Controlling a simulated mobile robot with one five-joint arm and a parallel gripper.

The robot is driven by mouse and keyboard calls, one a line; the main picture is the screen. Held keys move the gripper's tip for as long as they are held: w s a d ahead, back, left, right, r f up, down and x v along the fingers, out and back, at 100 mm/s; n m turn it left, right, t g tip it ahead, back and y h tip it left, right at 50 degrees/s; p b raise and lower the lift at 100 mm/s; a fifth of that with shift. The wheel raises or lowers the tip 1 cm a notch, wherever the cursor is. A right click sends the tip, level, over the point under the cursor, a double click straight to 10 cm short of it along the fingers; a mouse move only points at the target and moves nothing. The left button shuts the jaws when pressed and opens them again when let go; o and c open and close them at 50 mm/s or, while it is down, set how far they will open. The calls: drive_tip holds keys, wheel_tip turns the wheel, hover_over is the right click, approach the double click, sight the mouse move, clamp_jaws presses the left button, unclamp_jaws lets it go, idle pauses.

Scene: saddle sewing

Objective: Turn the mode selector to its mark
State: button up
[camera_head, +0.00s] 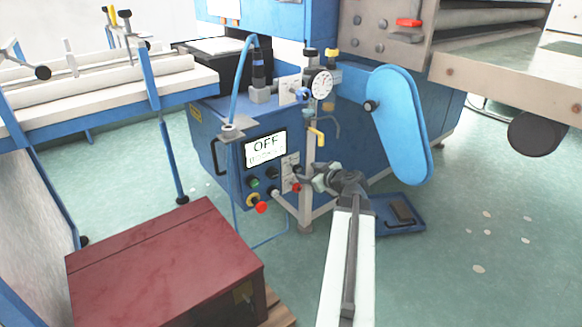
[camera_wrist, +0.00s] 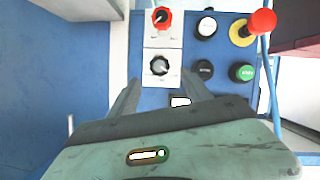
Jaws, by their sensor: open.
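Two rotary knobs on white plates sit on the blue control panel (camera_wrist: 222,52). One is a black knob with a pale pointer (camera_wrist: 160,65); the other is a red knob (camera_wrist: 161,18). Their labels are too small to read, so I cannot tell which is the mode selector. In the wrist view my gripper (camera_wrist: 161,79) is open and empty, its fingers to either side of the black knob's lower edge; contact cannot be told. In the head view my gripper (camera_head: 318,180) is just right of the panel, and the red knob (camera_head: 296,187) shows beside it.
Black and green buttons (camera_wrist: 242,72) and a red mushroom button on yellow (camera_wrist: 262,22) are beside the knobs. A yellow-handled lever (camera_head: 317,136) is above my gripper.

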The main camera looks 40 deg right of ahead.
sight(299, 169)
drive_tip(key=shift+w+a, duration=0.1)
drive_tip(key=shift+w, duration=0.45)
drive_tip(key=b+x, duration=0.2)
drive_tip(key=x, duration=0.4)
drive_tip(key=shift+w+d+f+b, duration=0.2)
drive_tip(key=shift+f+b, duration=0.1)
drive_tip(key=shift+b, duration=0.1)
drive_tip(key=shift+w+d+f, duration=0.1)
drive_tip(key=shift+w, duration=0.35)
drive_tip(key=shift+c, duration=0.4)
